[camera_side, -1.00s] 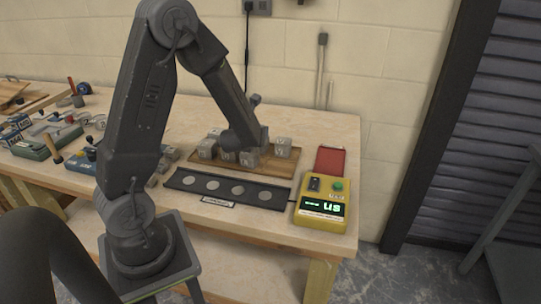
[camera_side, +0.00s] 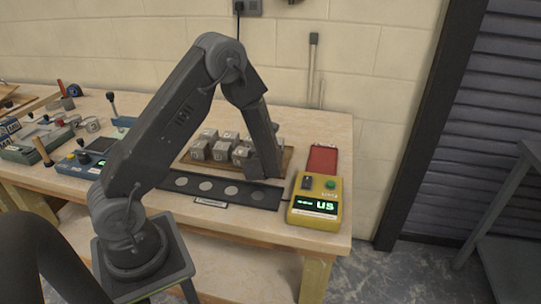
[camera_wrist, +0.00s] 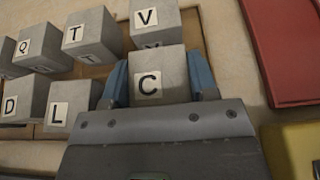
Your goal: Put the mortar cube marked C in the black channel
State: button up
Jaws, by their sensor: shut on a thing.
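The grey mortar cube marked C (camera_wrist: 172,62) sits between the blue fingers of my gripper (camera_wrist: 160,80) in the wrist view, its label facing the camera. My gripper is shut on it. In the side view my gripper (camera_side: 264,165) is low at the front right of the wooden tray (camera_side: 287,159), and the cube is hidden or too small to tell from it. I cannot tell whether the cube is clear of the tray. The black channel (camera_side: 219,193), with several pale round discs along it, lies just in front of the tray.
Cubes marked V (camera_wrist: 152,18), T (camera_wrist: 88,35), Q (camera_wrist: 38,48), L (camera_wrist: 70,105) and D (camera_wrist: 22,98) stand close by, V right behind C. A yellow box with a green display (camera_side: 315,200) and a red tray (camera_side: 322,158) are at the right.

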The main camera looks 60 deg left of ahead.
jog(key=shift+f, duration=0.1)
jog(key=o, duration=1.2)
